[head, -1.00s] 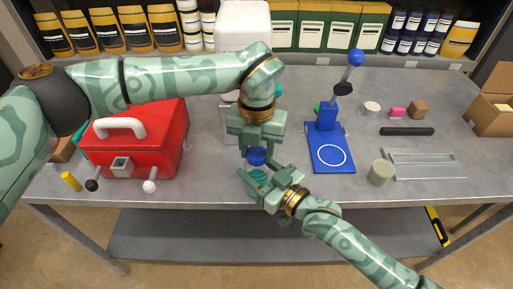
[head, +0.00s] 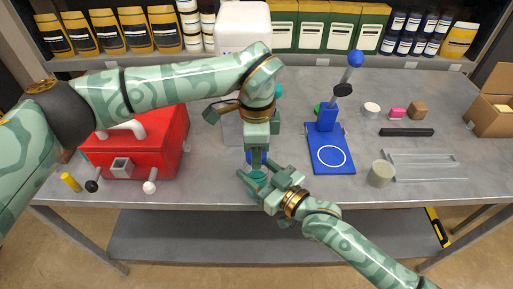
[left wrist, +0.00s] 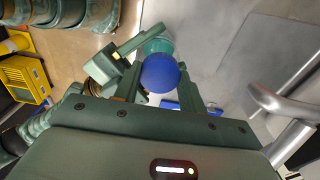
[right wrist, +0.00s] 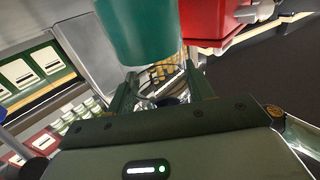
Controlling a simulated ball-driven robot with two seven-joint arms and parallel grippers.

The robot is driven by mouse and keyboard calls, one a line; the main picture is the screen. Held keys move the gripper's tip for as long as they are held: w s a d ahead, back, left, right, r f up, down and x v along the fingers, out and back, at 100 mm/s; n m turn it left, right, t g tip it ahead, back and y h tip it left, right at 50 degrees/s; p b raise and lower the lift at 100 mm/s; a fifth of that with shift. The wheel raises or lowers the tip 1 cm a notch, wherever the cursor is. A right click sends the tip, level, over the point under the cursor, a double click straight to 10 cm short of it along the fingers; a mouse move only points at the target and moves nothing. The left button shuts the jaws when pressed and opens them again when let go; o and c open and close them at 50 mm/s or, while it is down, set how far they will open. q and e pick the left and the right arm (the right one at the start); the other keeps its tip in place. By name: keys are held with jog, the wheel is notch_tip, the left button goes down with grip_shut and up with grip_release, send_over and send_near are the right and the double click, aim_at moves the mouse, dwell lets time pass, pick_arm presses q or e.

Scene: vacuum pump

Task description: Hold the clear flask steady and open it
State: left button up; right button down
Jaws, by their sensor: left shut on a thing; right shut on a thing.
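My right gripper (head: 260,175) is shut on the flask from the front right. My left gripper (head: 256,157) comes down from above and is shut on the lid. In the left wrist view the round blue lid (left wrist: 160,74) is between the fingers, with the teal flask (left wrist: 158,45) beyond it. I cannot tell whether lid and flask touch.
A red box (head: 150,150) with a white handle stands to the left. A white container (head: 242,28) is behind my left gripper. A blue stand (head: 330,150), a pale cup (head: 380,174) and a clear tray (head: 425,165) are to the right.

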pick_arm(q)
jog(key=shift+r, duration=0.2)
jog(key=shift+r, duration=0.9)
jog(key=shift+r, duration=0.15)
jog(key=shift+r, duration=1.9)
pick_arm(e)
jog(key=c, duration=0.5)
grip_release()
